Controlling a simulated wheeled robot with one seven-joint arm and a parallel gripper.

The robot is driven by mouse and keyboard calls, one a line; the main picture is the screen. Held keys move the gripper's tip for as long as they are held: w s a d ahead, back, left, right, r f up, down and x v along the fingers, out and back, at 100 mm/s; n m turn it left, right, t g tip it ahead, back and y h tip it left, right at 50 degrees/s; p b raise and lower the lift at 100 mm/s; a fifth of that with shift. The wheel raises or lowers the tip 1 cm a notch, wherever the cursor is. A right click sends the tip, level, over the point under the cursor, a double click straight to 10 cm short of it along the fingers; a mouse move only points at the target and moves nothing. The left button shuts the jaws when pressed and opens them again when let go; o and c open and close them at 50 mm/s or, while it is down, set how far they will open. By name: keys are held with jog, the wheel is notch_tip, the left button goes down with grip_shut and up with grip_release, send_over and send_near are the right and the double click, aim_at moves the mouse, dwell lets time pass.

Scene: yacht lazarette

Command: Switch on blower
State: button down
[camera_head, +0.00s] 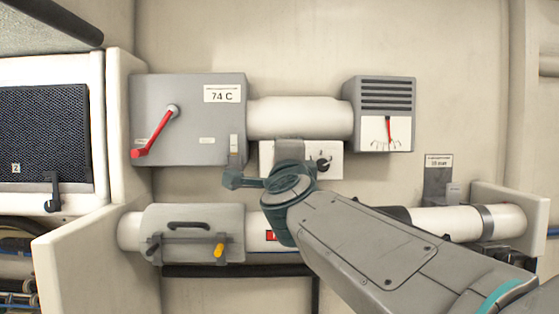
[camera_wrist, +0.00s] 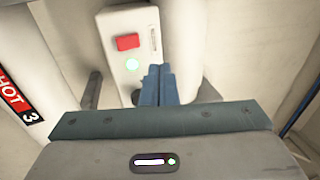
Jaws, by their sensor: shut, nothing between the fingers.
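A white control box (camera_head: 334,160) is on the wall under the white duct, with a dark knob (camera_head: 322,163) at its right end. My arm covers its left part. The head view hides the fingertips.
A grey box (camera_head: 190,120) with a red lever (camera_head: 153,133) and "74 C" label is at upper left. A vented gauge box (camera_head: 383,97) ends the duct (camera_head: 300,118). A pipe (camera_head: 497,222) runs below. The wrist view shows a red "HOT 3" label (camera_wrist: 18,97).

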jog(key=s+r, duration=0.1)
jog(key=s, duration=0.5)
jog(key=shift+a+p, duration=0.3)
jog(key=shift+a, duration=0.1)
jog(key=s+d+f+n+g+y, duration=0.15)
jog(key=f+n+g, duration=0.25)
jog(key=f+n, duration=0.55)
jog(key=s+f+n+g+y, duration=0.3)
jog(key=f+n+g, duration=0.2)
jog(key=f, duration=1)
jog(key=s+d+f+n+g+h, duration=0.2)
jog(key=s+d+f+g, duration=0.2)
jog(key=s+f, duration=0.3)
jog(key=s+d+f+n+g+h, duration=0.1)
jog(key=s+d+f+g+h, duration=0.1)
jog(key=s+d+f, duration=0.4)
notch_tip(320, 180, down, 5)
jog(key=shift+s+d+r+n+g, duration=0.15)
jog(key=shift+s+n+g, duration=0.3)
jog(key=shift+g, duration=0.45)
